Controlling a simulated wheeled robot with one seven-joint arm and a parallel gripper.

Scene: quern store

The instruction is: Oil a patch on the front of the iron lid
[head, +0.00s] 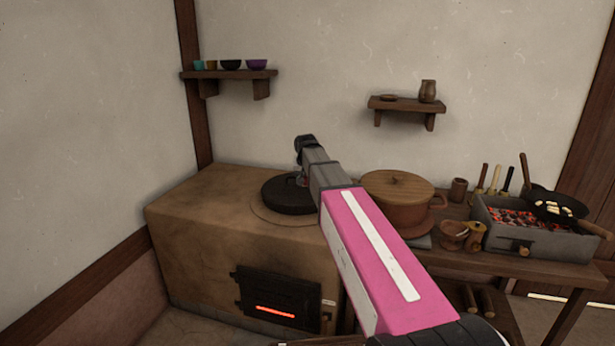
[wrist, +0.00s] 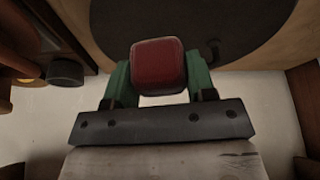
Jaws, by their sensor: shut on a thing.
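The iron lid (head: 283,198) is a round black disc lying on top of the clay stove (head: 200,215). It also shows as a large dark disc in the wrist view (wrist: 245,30), with a small hook shape on it. My gripper (wrist: 158,82) has green fingers shut on a red rounded block (wrist: 158,62). I cannot tell what lies beneath the block. In the head view my gripper (head: 303,180) is over the lid, mostly hidden behind my arm. Whether the block touches the lid is not clear. No oil patch can be made out.
A lidded clay pot (head: 398,205) stands just right of the stove. Farther right, a brazier (head: 520,232) of glowing coals holds a dark pan (head: 553,207). The stove's black door (head: 277,292) shows a glowing slit. Two wall shelves hang behind. The stove top's left side is clear.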

